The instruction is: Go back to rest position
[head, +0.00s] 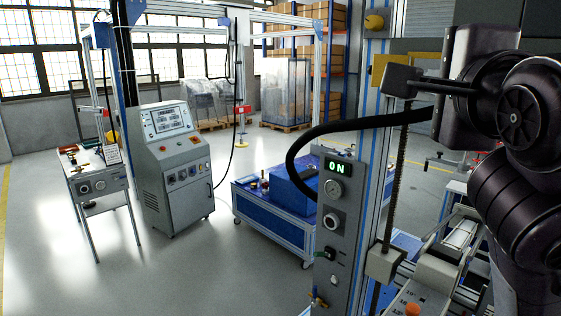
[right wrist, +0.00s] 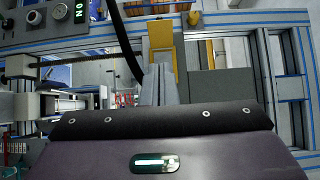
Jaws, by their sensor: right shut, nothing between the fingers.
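My right arm (head: 525,150) is raised at the right edge of the head view, dark and close to the camera. My right gripper (right wrist: 162,122) fills the lower part of the right wrist view as a dark housing with a padded bar. It is shut and holds nothing; its fingertips are not clear. It is in front of an aluminium frame, apart from the grey control box (head: 335,230). The box's display (head: 337,167) reads "ON", above a round gauge (head: 334,189). My left gripper is not in view.
A thick black hose (head: 345,126) and the upright frame post (head: 362,110) stand close to my right arm. A blue-topped cart (head: 272,225), a grey console (head: 178,170) and a small table (head: 97,182) stand further left. Open floor (head: 190,265) lies at lower left.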

